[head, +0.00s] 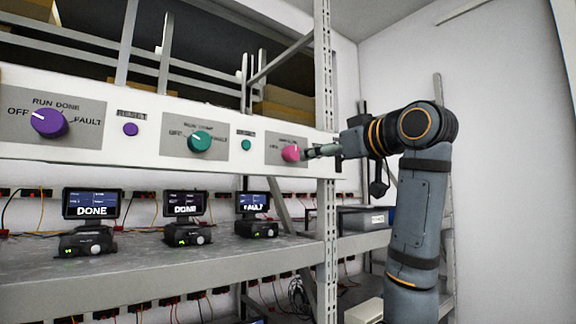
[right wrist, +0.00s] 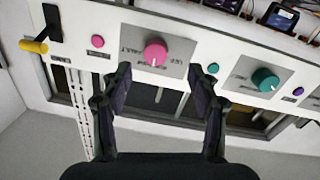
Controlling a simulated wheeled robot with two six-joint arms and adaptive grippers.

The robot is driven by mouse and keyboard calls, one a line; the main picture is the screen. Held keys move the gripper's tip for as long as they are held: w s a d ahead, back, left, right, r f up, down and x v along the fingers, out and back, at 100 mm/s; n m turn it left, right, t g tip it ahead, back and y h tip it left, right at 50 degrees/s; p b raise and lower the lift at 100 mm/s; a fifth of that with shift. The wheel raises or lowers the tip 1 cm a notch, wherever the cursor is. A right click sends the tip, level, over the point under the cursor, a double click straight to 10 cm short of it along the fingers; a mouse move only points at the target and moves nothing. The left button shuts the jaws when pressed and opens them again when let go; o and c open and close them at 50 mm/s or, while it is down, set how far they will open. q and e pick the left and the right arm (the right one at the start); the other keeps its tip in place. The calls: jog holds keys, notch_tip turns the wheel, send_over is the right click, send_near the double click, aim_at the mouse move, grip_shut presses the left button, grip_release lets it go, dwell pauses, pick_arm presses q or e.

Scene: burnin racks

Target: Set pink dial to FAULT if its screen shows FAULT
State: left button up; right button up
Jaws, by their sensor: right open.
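The pink dial (head: 291,153) is on the right end of the white panel; it also shows in the right wrist view (right wrist: 155,53). Its white mark seems to point toward the upper labels, but the exact setting is hard to tell. My right gripper (head: 308,152) is close to the dial from the right. In the right wrist view my right gripper (right wrist: 163,76) is open, its fingers apart with the dial between and just beyond the tips. My left gripper is out of view.
A purple dial (head: 48,122) and a teal dial (head: 200,141) share the panel, with purple (head: 130,129) and teal (head: 246,145) reset buttons. A pink button (right wrist: 97,41) is beside the pink dial. The other screens (head: 92,204) read DONE. A rack post (head: 325,90) stands close by.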

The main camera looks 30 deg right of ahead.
jog(key=s+d+r, duration=0.1)
jog(key=s+r, duration=0.1)
jog(key=s, duration=0.1)
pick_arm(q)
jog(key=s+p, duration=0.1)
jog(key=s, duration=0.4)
pick_arm(e)
jog(key=p, duration=0.2)
send_near(295, 153)
jog(key=w, duration=0.3)
jog(key=w+p, duration=0.2)
jog(key=w, duration=0.2)
jog(key=shift+w, duration=0.3)
jog(key=shift+w+d, duration=0.1)
jog(key=shift+w, duration=0.2)
jog(key=shift+w+f, duration=0.1)
jog(key=shift+w, duration=0.1)
jog(key=shift+a, duration=0.2)
jog(key=shift+c, duration=0.4)
jog(key=shift+s, duration=0.1)
jog(key=c, duration=1.1)
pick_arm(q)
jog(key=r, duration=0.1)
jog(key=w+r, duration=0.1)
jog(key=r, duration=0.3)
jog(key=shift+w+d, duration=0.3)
